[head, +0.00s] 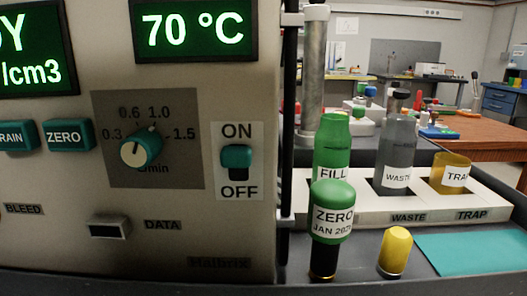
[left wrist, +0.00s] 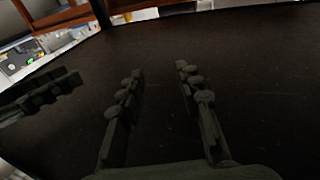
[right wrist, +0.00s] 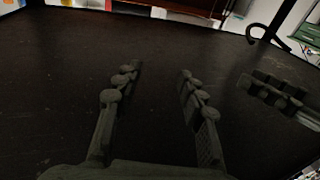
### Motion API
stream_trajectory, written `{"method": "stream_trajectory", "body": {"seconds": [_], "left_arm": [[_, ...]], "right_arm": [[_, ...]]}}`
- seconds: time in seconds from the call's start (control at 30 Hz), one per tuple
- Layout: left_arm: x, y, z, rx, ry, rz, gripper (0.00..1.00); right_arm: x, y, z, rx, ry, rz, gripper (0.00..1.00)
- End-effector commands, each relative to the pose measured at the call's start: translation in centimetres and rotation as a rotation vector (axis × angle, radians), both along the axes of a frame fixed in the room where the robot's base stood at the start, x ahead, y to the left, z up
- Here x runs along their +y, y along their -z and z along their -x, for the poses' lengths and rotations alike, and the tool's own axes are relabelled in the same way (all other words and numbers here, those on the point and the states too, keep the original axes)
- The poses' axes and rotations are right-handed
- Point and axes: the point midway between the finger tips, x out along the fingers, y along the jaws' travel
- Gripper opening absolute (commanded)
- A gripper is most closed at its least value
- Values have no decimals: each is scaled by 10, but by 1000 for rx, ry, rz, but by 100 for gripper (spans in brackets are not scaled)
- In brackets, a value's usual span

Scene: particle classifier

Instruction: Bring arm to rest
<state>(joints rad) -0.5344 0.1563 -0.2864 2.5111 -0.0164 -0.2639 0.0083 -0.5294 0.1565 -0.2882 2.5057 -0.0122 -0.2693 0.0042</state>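My left gripper (left wrist: 160,88) shows in the left wrist view with its two fingers apart and nothing between them. My right gripper (right wrist: 158,88) shows in the right wrist view, also with fingers apart and empty. Both are over a dark, bare surface (right wrist: 60,75). Neither gripper shows in the head view. A part of a gripper shows at the left edge of the left wrist view, and another at the right edge of the right wrist view.
In the head view, an instrument panel (head: 60,180) with a dial (head: 141,147) and ON/OFF switch (head: 236,158) fills the left. A green-capped ZERO vial (head: 331,215), yellow-capped vial (head: 396,250), FILL bottle (head: 332,145), WASTE bottle (head: 397,150) and TRAP container (head: 451,172) stand right of it.

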Motion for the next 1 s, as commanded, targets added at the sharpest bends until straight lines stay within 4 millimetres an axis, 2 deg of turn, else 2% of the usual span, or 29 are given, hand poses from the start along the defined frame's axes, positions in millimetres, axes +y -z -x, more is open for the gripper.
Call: {"method": "stream_trajectory", "body": {"seconds": [0.2, 0.37, 0.47, 0.5, 0.6, 0.7, 0.8, 0.9, 1.0], "left_arm": [[19, 73, -16, 268, -42, -118, 34], [51, 144, -11, 530, -93, -220, 34], [82, 194, 7, 741, -138, -292, 34], [95, 213, 18, 830, -157, -319, 34], [128, 253, 49, 1037, -203, -375, 34], [154, 278, 80, 1200, -240, -413, 34], [171, 293, 103, 1310, -265, -435, 34], [179, 300, 115, 1363, -276, -445, 34], [181, 303, 118, 1379, -280, -447, 34]], "right_arm": [[-20, 72, -15, 266, 44, 117, 40], [-52, 142, -9, 526, 94, 219, 40], [-83, 192, 8, 736, 140, 291, 40], [-96, 211, 19, 825, 159, 318, 40], [-130, 250, 51, 1031, 206, 374, 40], [-156, 276, 82, 1195, 243, 413, 40], [-172, 291, 104, 1302, 267, 435, 40], [-180, 297, 116, 1356, 280, 445, 40], [-182, 300, 119, 1371, 282, 447, 40]]}}
